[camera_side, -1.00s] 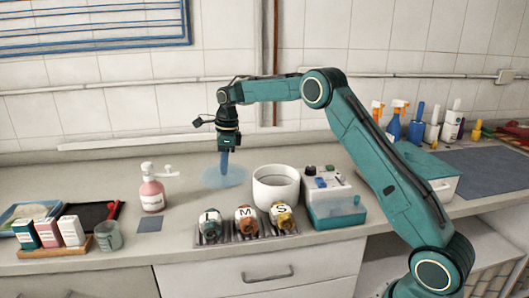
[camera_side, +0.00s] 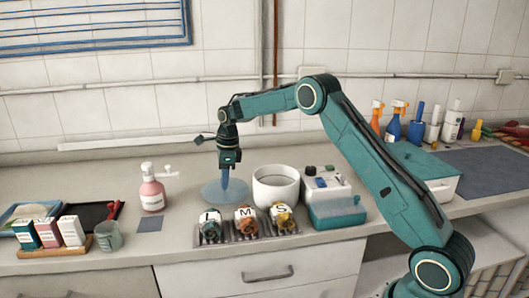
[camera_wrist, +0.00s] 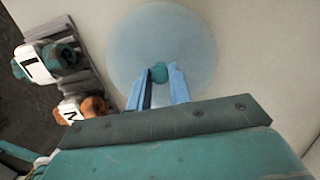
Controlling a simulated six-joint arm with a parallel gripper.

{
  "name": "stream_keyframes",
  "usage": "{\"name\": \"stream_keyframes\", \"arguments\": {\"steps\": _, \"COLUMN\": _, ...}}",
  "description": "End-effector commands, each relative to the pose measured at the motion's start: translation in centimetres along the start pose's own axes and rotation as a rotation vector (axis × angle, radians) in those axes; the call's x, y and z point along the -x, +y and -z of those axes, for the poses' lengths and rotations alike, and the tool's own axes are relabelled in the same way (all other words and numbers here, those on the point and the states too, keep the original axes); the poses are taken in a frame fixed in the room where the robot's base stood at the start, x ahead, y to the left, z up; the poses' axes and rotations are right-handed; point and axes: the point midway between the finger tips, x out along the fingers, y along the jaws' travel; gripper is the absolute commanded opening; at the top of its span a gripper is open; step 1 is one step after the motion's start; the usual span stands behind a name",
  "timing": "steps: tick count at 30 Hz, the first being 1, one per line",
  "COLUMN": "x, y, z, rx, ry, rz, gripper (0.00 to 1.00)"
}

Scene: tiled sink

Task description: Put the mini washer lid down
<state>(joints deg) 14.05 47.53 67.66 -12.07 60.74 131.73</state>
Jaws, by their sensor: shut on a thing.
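The mini washer lid (camera_side: 212,192) is a round, translucent pale blue disc with a small teal knob at its centre. It lies level, at or just above the counter, left of the white washer tub (camera_side: 275,188); I cannot tell whether it touches the counter. My gripper (camera_side: 225,186) points straight down over the middle of the lid, its blue fingers shut on the knob. In the wrist view the lid (camera_wrist: 130,50) spreads beyond the fingertips (camera_wrist: 159,78), with the knob between them.
The washer's teal and white control unit (camera_side: 335,205) stands right of the tub. A pink pump bottle (camera_side: 152,190) stands to the left. The counter behind the lid is clear.

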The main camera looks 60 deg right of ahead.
Motion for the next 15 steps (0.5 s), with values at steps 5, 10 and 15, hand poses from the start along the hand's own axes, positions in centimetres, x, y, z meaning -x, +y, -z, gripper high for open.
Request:
{"name": "stream_keyframes", "arguments": {"steps": 5, "x": -2.1, "y": 0.1, "z": 0.2, "rx": 0.001, "ry": 0.001, "rz": -0.003, "gripper": 0.00}}
{"name": "stream_keyframes", "arguments": {"steps": 10, "x": -2.7, "y": 0.0, "z": 0.3, "rx": 0.001, "ry": 0.000, "rz": -0.001, "gripper": 0.00}}
{"name": "stream_keyframes", "arguments": {"steps": 15, "x": -2.6, "y": 0.0, "z": 0.3, "rx": 0.001, "ry": 0.000, "rz": -0.001, "gripper": 0.00}}
